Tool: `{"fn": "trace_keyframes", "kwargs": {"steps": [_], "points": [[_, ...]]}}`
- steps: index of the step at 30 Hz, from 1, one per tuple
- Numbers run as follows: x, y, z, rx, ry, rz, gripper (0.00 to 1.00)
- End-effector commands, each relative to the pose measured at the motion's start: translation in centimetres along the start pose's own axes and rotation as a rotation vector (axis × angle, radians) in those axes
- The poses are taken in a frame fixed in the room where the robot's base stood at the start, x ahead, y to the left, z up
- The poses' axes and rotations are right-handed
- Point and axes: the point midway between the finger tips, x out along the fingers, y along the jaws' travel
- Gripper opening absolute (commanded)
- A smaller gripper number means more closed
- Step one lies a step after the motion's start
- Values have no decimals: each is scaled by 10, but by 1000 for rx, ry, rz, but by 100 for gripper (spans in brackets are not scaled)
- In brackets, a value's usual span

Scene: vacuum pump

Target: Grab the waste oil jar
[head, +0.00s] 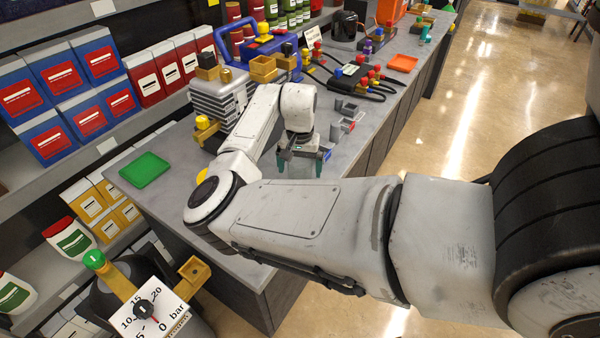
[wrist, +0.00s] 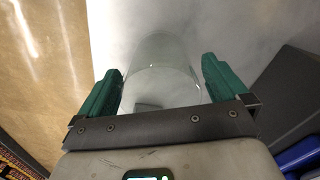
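The waste oil jar seems to be a clear, colourless glass cylinder (wrist: 160,70), which shows between my fingers in the wrist view. In the head view the jar (head: 301,170) is faint and mostly lost against the grey counter, below my gripper. My gripper (head: 303,166) points down over the counter. In the wrist view its two green fingers (wrist: 161,85) are spread wide, one on each side of the jar. Whether either finger touches the glass is hard to tell.
The grey counter (head: 240,262) carries a ribbed metal pump unit (head: 217,98) left of my gripper and small grey and red blocks (head: 345,110) to the right. A green tray (head: 145,169) lies at the left. A gauge (head: 150,305) stands front left. Floor is open at right.

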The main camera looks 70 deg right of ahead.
Motion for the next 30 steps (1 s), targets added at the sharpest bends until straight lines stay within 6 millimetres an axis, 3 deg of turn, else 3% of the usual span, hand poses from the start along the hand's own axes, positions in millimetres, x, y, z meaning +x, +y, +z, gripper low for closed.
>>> {"fn": "trace_keyframes", "kwargs": {"steps": [2, 18, 30], "points": [[0, 0, 0, 0, 0, 0, 93], [0, 0, 0, 0, 0, 1, 42], [-6, 0, -1, 0, 2, 1, 40]]}}
